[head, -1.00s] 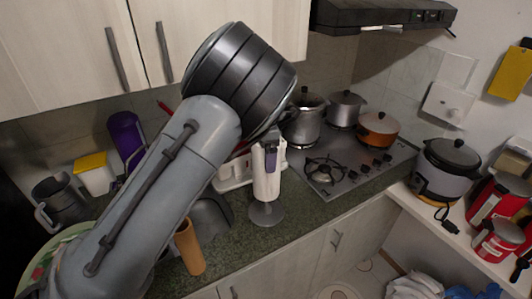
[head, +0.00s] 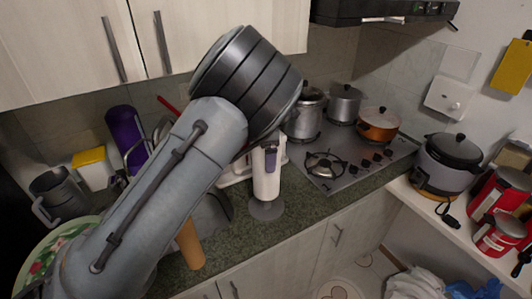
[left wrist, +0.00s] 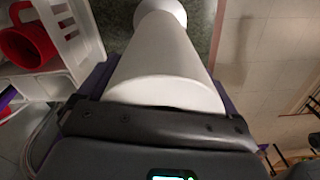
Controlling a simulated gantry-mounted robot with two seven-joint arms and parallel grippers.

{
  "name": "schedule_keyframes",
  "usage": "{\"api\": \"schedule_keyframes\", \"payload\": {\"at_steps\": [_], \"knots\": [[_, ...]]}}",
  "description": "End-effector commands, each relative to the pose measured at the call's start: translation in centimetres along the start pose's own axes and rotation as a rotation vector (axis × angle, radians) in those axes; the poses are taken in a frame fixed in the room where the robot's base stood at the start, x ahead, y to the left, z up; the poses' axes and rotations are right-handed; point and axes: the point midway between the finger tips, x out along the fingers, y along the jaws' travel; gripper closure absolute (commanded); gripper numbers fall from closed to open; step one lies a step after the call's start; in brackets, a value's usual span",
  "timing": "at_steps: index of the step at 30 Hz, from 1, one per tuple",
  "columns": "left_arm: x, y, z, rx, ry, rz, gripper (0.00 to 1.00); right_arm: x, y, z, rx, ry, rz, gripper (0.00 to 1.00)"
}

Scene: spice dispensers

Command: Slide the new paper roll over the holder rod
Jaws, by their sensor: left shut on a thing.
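The white paper roll (head: 264,183) stands roughly upright at the front of the counter, directly over the round grey base of the holder (head: 267,210). My left gripper (head: 270,157) is shut on the roll's upper part, with a purple finger showing. In the left wrist view the roll (left wrist: 165,65) runs away from the jaws (left wrist: 165,95) towards a pale round base (left wrist: 160,8). The holder's rod is hidden, and I cannot tell how much of it is inside the roll. My right gripper is not in view.
A brown cardboard tube (head: 189,246) stands at the counter's front edge, left of the roll. A white rack (left wrist: 75,40) with a red cup (left wrist: 28,45) is close beside the roll. The stove (head: 345,160) with pots is to the right.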

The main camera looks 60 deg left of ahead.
Motion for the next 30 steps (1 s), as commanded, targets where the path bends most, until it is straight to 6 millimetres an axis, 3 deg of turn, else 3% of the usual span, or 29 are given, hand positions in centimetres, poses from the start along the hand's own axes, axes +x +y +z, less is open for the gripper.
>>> {"api": "schedule_keyframes", "payload": {"at_steps": [30], "knots": [[2.6,0.0,0.0,0.000,0.000,0.000,0.58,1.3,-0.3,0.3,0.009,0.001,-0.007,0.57]]}}
